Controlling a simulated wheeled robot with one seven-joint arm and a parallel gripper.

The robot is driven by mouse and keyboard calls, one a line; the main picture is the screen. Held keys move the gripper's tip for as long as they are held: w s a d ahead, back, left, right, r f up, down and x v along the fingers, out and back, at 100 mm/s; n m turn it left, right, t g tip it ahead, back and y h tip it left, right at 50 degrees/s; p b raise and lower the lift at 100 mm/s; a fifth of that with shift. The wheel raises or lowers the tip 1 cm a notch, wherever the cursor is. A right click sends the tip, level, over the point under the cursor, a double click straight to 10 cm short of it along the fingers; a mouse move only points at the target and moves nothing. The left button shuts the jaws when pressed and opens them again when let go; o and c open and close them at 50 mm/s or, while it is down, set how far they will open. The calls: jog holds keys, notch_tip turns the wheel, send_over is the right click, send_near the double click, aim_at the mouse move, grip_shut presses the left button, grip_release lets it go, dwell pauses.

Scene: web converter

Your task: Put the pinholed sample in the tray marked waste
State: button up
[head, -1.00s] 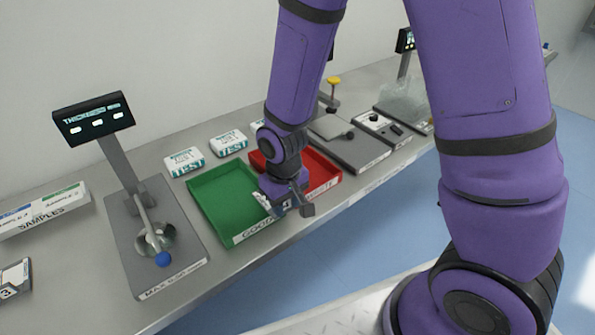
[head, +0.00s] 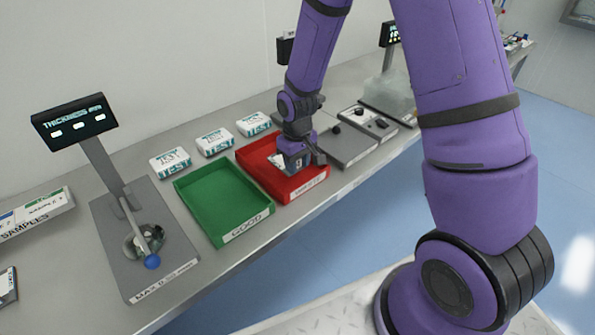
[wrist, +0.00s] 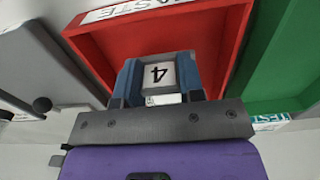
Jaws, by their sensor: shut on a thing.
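My gripper (head: 297,163) hangs over the red tray (head: 312,190) marked WASTE, whose label is partly readable in the wrist view. It is shut on a sample (wrist: 158,76) with a white label that looks like a 4, seen between the fingers in the wrist view. Part of the sample shows pale beside the gripper in the head view. Whether it touches the tray floor I cannot tell, and no pinhole can be made out. The red tray fills much of the wrist view (wrist: 88,42). The green tray (head: 212,192) marked GOOD stands to its left, empty.
Several white TEST packs (head: 214,142) stand behind the trays. A thickness gauge (head: 128,262) with a display is at left, beside the SAMPLES box (head: 40,214). A grey instrument plate (head: 345,148) stands right of the red tray.

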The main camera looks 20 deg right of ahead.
aim_at(298, 168)
jog(key=shift+w+d+f, duration=0.1)
jog(key=shift+d+f, duration=0.05)
jog(key=shift+f, duration=1.65)
jog(key=shift+f, duration=0.15)
jog(key=o, duration=0.9)
